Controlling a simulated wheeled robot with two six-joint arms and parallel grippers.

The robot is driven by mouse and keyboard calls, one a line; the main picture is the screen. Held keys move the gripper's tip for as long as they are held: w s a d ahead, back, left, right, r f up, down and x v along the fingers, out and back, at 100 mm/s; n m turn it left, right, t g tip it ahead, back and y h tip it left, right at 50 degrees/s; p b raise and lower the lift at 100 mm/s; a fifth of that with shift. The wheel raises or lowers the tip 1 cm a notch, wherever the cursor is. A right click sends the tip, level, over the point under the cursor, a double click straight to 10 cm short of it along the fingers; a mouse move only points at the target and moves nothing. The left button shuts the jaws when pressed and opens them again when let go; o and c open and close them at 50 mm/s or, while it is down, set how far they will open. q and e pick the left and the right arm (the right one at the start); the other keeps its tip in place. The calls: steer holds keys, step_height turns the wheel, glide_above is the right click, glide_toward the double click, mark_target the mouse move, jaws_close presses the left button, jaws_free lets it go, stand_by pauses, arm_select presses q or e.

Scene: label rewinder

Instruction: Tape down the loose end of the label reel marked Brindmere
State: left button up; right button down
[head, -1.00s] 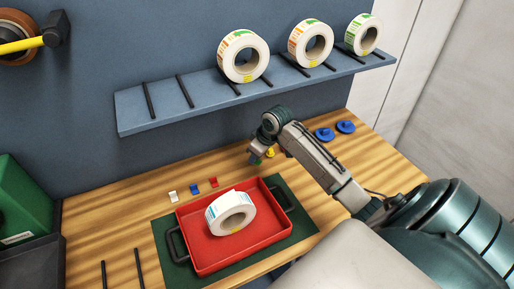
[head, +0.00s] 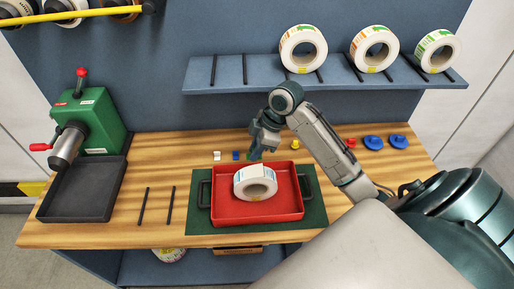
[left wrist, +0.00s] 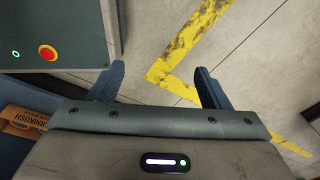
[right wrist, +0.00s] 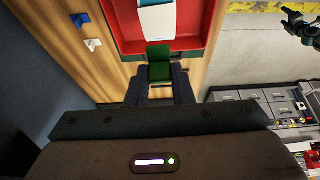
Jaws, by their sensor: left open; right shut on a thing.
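A white label reel (head: 256,182) with blue-printed labels lies in the red tray (head: 228,213); its name is too small to read. In the right wrist view, a white strip with a pale blue end (right wrist: 157,20) shows over the tray; I cannot tell whether it is the loose end. My right gripper (head: 257,154) is just behind the tray's back rim, shut on a small green tab, which shows between its fingers in the right wrist view (right wrist: 159,62). My left gripper (left wrist: 160,85) is open and empty above the floor, outside the head view.
White (head: 217,155) and blue (head: 236,155) tabs lie behind the tray; yellow (head: 295,144) and red (head: 351,143) ones lie farther right. Several reels (head: 303,48) stand on the shelf (head: 232,73). A green machine (head: 92,118) stands left beside a dark tray (head: 80,190). The front-left table is mostly clear.

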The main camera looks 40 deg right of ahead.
mark_target(253, 172)
steer(key=shift+s+f+b, duration=0.2)
steer(key=shift+f+b, duration=1)
steer(key=shift+f, duration=0.05)
step_height(253, 172, down, 2)
steer(key=shift+b, duration=1)
steer(key=shift+w+f+b, duration=0.1)
steer(key=shift+f+b, duration=0.4)
steer(key=shift+f, duration=0.65)
arm_select(q)
steer(key=f, duration=0.4)
steer(key=s+f, duration=0.1)
steer(key=shift+d+f, duration=0.2)
steer(key=shift+f, duration=0.2)
steer(key=shift+f, duration=0.1)
arm_select(e)
steer(key=shift+f, duration=0.35)
steer(key=c, duration=1.2)
jaws_free()
steer(key=shift+d+r, duration=0.1)
arm_select(q)
step_height(253, 172, down, 2)
steer(key=shift+f+b, duration=0.15)
steer(key=shift+b, duration=1.1)
arm_select(e)
steer(key=v, duration=1)
steer(key=shift+d+r, duration=0.15)
steer(key=shift+r, duration=0.15)
